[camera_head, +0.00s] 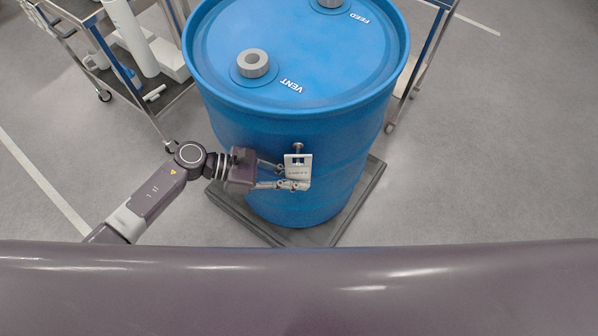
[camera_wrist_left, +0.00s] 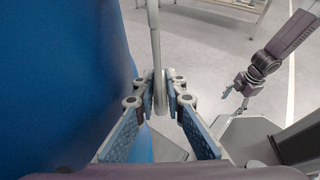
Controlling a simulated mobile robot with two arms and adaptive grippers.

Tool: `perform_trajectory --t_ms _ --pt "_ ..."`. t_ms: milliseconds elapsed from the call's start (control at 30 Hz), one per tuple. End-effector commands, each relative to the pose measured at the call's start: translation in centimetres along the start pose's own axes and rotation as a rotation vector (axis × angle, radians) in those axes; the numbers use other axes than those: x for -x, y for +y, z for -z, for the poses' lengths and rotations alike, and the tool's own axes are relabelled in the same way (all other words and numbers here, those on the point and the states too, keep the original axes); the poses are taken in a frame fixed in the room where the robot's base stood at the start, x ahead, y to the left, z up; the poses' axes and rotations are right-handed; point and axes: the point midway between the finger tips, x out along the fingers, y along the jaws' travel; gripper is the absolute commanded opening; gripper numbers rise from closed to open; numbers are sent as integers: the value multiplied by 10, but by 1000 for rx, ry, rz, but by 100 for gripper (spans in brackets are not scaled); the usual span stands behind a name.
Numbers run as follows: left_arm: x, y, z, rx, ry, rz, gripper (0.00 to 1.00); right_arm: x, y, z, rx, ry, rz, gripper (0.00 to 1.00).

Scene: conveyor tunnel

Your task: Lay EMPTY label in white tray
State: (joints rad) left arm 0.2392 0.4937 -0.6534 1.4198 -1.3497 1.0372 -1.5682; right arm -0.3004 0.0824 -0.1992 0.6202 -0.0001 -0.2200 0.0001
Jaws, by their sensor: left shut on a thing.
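A small white label (camera_head: 298,160) with a notch in it and print too small to read is at the front of the blue drum (camera_head: 290,205), just below a small knob (camera_head: 298,147). I cannot tell whether it still hangs there. My left gripper (camera_head: 297,180) is shut on the label's lower part, reaching in from the left. No white tray can be made out for sure.
The drum stands on a dark grey base (camera_head: 245,222) and has VENT and FEED openings on top. A cart (camera_head: 165,103) at upper left holds a white cylinder (camera_head: 133,38) and other white items. Another cart stands behind the drum. The floor at right is clear.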

Motion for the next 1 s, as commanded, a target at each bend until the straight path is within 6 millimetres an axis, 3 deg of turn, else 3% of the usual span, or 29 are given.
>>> perform_trajectory --t_ms 100,533,1000 --pt "0 0 0 0 0 0 0 0 0 0 0 0 0 66" --pt "1 0 -1 0 0 -1 0 1 -2 1 -1 1 3 66" --pt "7 0 -16 -1 0 0 0 9 -4 2 -1 1 5 66"
